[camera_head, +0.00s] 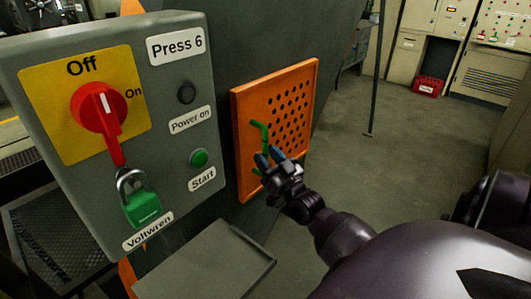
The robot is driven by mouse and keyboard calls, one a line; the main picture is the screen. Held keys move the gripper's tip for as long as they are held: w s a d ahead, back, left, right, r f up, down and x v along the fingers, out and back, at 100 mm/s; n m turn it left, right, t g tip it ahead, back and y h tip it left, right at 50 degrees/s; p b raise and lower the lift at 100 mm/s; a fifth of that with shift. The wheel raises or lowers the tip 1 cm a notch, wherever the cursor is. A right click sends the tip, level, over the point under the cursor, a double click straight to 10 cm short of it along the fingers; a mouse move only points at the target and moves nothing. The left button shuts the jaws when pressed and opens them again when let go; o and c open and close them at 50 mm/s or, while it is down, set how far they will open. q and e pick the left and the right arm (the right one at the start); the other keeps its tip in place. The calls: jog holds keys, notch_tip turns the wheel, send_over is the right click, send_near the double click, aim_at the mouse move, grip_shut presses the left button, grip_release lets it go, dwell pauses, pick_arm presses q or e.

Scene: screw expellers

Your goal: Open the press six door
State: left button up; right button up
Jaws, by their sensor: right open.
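The press six door (287,97) is an orange panel with round holes, set in the dark press side to the right of the control box. It looks closed. A green handle (261,130) sits on its left part. My right gripper (268,160) is open at the handle, its blue-grey fingertips over or beside the lower part of it. I cannot tell whether they touch it. The fingers hide part of the handle. My left gripper is not in view.
The grey Press 6 control box (165,80) stands close on the left, with a red switch (100,108) and a green padlock (142,205). A grey metal plate (205,262) juts out below. Open floor (365,170) lies right of the door.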

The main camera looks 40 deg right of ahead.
jog(key=shift+w+r, duration=0.25)
jog(key=shift+w, duration=0.4)
jog(key=shift+c, duration=0.3)
grip_shut()
